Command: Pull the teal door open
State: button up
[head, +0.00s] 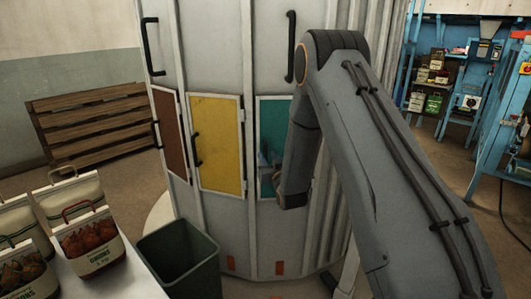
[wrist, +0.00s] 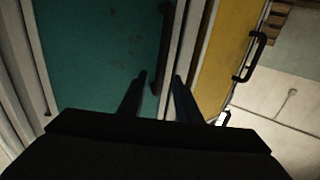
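The teal door (head: 273,122) is set in the grey silo wall, to the right of the yellow door, and looks closed. My arm hides its right part in the head view. In the wrist view the teal door (wrist: 95,55) fills the left side. A dark upright bar (wrist: 166,28), which looks like its handle, runs along its edge nearest the yellow door. My gripper (wrist: 160,76) is open, its two fingers apart on either side of the bar's line. Whether they touch the bar or the door I cannot tell.
The yellow door (head: 215,143) with its black handle (head: 196,150) is left of the teal one, and a brown door (head: 171,133) is further left. A green bin (head: 180,263) stands below. Onion sacks (head: 92,243) stand on a white table at left.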

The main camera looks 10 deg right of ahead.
aim_at(266, 154)
jog(key=shift+w+a+p, duration=0.15)
jog(key=shift+w+p, duration=0.2)
jog(key=shift+w, duration=1.55)
grip_shut()
